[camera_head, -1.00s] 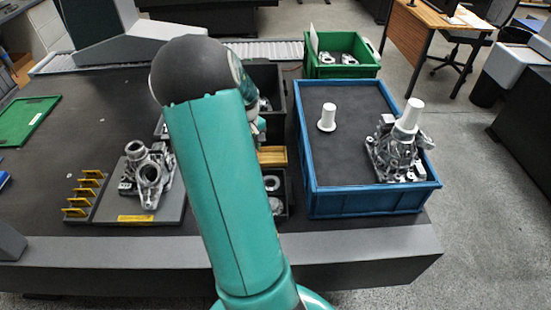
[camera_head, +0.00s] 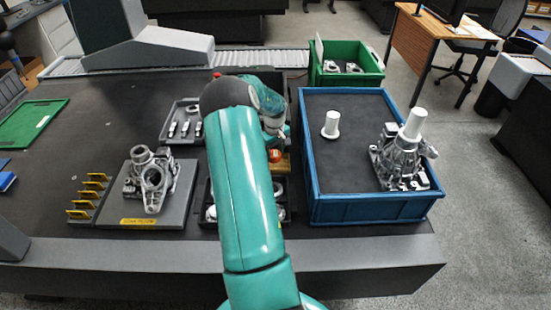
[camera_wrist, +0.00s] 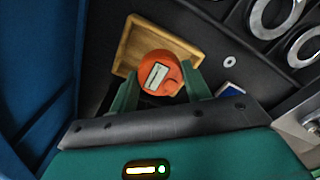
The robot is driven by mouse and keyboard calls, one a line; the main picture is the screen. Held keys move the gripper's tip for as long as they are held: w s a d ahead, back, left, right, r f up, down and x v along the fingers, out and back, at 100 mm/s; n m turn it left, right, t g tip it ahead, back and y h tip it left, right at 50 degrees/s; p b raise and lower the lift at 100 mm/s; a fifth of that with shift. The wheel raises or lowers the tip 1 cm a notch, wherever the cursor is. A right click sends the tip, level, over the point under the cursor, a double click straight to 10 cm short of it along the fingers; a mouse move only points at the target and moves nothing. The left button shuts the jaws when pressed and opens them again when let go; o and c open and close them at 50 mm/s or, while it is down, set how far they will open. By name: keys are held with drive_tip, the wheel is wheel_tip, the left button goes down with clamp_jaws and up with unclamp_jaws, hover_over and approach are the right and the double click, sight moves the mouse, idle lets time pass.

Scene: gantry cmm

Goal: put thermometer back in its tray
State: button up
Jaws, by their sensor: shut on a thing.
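The thermometer is an orange-red round device with a small pale display, seen in the wrist view (camera_wrist: 160,72). My gripper (camera_wrist: 160,90) is shut on it, with one green finger on each side. The wooden tray (camera_wrist: 132,46) shows behind the thermometer in the wrist view, mostly to its upper left, and the thermometer covers part of it. Whether they touch I cannot tell. In the head view the orange thermometer (camera_head: 274,155) shows at the wooden tray (camera_head: 284,167), between my arm and the blue crate; my fingers are hard to make out there.
A blue crate (camera_head: 308,150) with a casting and white pieces stands close on the right. A dark bin with metal rings (camera_wrist: 290,30) is beside the wooden tray. A grey tool tray (camera_head: 168,136) and a fixture plate (camera_head: 170,215) lie left. A green crate (camera_head: 345,80) stands behind.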

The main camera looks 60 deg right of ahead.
sight(275, 152)
drive_tip(key=shift+d+f, duration=0.4)
drive_tip(key=shift+f, duration=1.5)
drive_tip(key=shift+f, duration=0.1)
drive_tip(key=o, duration=0.8)
wheel_tip(275, 152, up, 12)
drive_tip(key=shift+r, duration=0.1)
